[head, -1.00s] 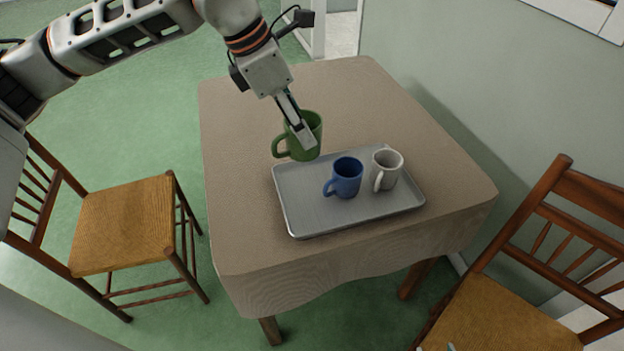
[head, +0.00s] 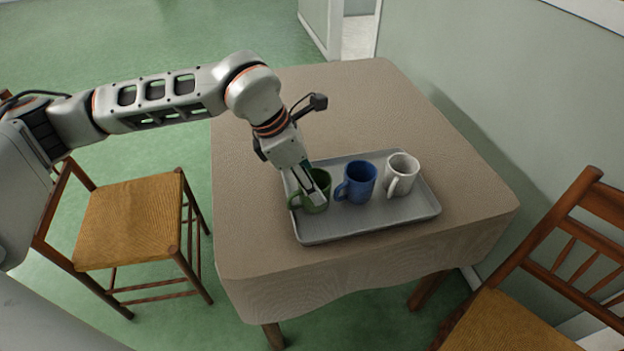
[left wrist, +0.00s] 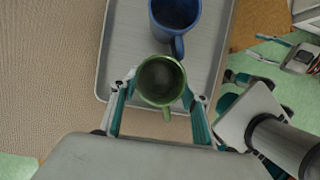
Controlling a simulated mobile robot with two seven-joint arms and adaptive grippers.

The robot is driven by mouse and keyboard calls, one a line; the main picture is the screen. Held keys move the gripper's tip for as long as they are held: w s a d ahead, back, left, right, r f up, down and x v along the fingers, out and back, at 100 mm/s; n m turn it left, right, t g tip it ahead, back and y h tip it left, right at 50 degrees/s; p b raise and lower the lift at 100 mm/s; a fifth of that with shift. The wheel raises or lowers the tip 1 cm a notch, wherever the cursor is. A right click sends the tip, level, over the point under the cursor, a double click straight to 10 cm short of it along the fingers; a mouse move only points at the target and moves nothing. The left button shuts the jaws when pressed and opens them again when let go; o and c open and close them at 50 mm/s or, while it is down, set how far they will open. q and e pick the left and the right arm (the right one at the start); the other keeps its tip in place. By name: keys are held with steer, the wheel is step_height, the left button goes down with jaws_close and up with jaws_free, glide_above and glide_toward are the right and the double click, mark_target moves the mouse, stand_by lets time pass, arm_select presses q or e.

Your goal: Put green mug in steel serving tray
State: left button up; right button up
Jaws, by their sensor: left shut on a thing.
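The green mug (head: 316,204) is upright at the left end of the steel serving tray (head: 372,222), over its floor. I cannot tell whether its base touches the tray. My left gripper (head: 318,196) is shut on the green mug, and its fingers hide part of the mug. In the left wrist view the mug (left wrist: 161,82) sits between the two fingers (left wrist: 160,92), with its handle toward the camera. A blue mug (head: 357,183) stands on the tray just right of the green one.
A white mug (head: 402,175) stands on the tray's right part. The tray lies on a cloth-covered table (head: 260,200), with bare cloth behind and left of it. Wooden chairs stand left (head: 130,220) and right (head: 520,310) of the table. A wall runs along the right.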

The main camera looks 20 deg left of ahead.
arm_select(q)
steer(key=shift+r, duration=0.15)
steer(key=shift+f, duration=0.2)
steer(key=o, duration=1.2)
steer(key=shift+o, duration=0.2)
steer(key=p+v, duration=0.2)
steer(key=v, duration=1)
steer(key=shift+r, duration=0.15)
arm_select(e)
steer(key=shift+s+r, duration=0.15)
steer(key=shift+r, duration=0.2)
